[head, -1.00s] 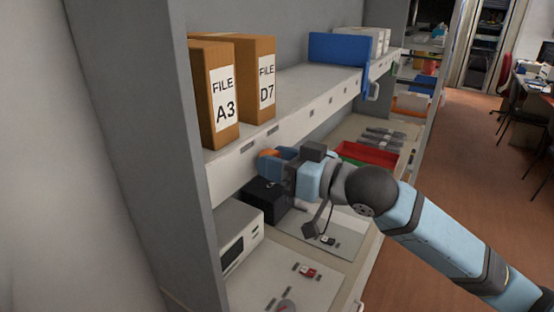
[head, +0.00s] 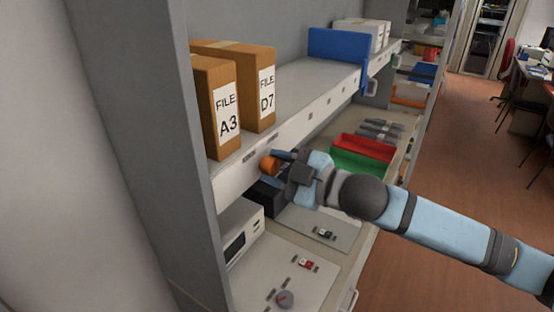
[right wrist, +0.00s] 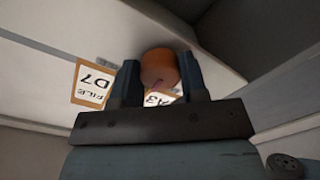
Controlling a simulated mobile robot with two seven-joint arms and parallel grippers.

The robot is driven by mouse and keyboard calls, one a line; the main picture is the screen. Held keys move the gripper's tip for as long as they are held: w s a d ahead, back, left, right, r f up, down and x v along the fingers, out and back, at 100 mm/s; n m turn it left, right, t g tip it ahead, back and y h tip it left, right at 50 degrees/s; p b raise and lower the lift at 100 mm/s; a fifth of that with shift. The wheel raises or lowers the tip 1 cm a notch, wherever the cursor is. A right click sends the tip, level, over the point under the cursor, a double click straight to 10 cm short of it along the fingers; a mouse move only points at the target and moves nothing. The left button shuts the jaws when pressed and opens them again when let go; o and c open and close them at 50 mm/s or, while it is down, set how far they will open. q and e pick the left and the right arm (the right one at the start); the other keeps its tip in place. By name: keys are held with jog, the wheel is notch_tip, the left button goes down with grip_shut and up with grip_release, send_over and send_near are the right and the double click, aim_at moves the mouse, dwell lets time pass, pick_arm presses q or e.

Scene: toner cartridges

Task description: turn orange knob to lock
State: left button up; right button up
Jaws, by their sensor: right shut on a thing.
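The round orange knob (head: 267,165) is at the front face of the shelf, below the file boxes. My right gripper (head: 279,163) reaches it from the right and is shut on it. In the right wrist view the knob (right wrist: 160,68) sits between the two dark fingers of the gripper (right wrist: 160,82). Part of the knob is hidden by the fingers in the head view. My left gripper is not in view.
File boxes A3 (head: 217,105) and D7 (head: 252,85) stand on the shelf above. A black box (head: 268,196) and a white device (head: 240,232) sit below. Red (head: 363,147) and green (head: 358,163) trays lie behind the arm. A grey panel wall (head: 150,150) rises at the left.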

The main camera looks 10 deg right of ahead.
jog(key=n+p, duration=0.2)
jog(key=n, duration=0.2)
jog(key=shift+r, duration=0.15)
jog(key=shift+n+p, duration=0.7)
jog(key=shift+n, duration=0.8)
jog(key=o, duration=0.9)
